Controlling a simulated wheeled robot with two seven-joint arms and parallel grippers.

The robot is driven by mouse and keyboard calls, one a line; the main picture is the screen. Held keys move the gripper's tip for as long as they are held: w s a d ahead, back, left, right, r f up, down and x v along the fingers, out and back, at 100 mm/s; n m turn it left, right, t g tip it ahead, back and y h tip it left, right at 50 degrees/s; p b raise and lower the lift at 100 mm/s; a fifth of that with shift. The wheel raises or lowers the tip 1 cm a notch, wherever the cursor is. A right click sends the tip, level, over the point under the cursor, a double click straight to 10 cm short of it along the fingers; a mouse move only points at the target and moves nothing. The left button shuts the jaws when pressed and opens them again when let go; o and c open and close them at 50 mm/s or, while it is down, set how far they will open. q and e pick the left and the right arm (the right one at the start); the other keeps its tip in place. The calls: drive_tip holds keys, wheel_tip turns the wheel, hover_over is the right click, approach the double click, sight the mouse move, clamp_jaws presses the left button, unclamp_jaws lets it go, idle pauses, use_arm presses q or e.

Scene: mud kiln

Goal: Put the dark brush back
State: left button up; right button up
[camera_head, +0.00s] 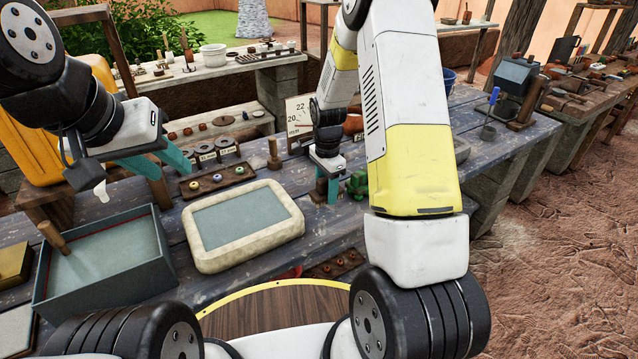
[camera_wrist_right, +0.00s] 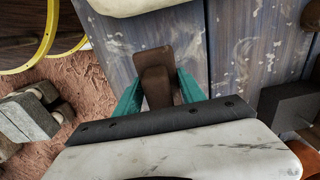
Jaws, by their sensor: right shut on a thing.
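The dark brush (camera_wrist_right: 155,88), a brown piece with a broader block at its far end, sits between the teal fingers of my right gripper (camera_wrist_right: 158,90) in the right wrist view. The gripper is shut on it, just over the blue-grey table planks. In the head view my right gripper (camera_head: 328,190) points down right of the cream-framed slab, and the brush is not clear there. My left gripper (camera_head: 170,170) is open and empty, above the table at the left, near a dark rack with small coloured pieces (camera_head: 217,181).
The cream-framed slab (camera_head: 200,262) lies mid-table. A grey box (camera_head: 70,312) of water with a wooden-handled tool stands left of it. A small green object (camera_head: 357,184) is close right of my right gripper. A dark rack (camera_head: 335,265) lies at the near edge.

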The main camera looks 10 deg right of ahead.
sight(326, 199)
drive_tip(key=shift+f, duration=1.95)
drive_tip(key=shift+f, duration=0.1)
drive_tip(key=o, duration=1.3)
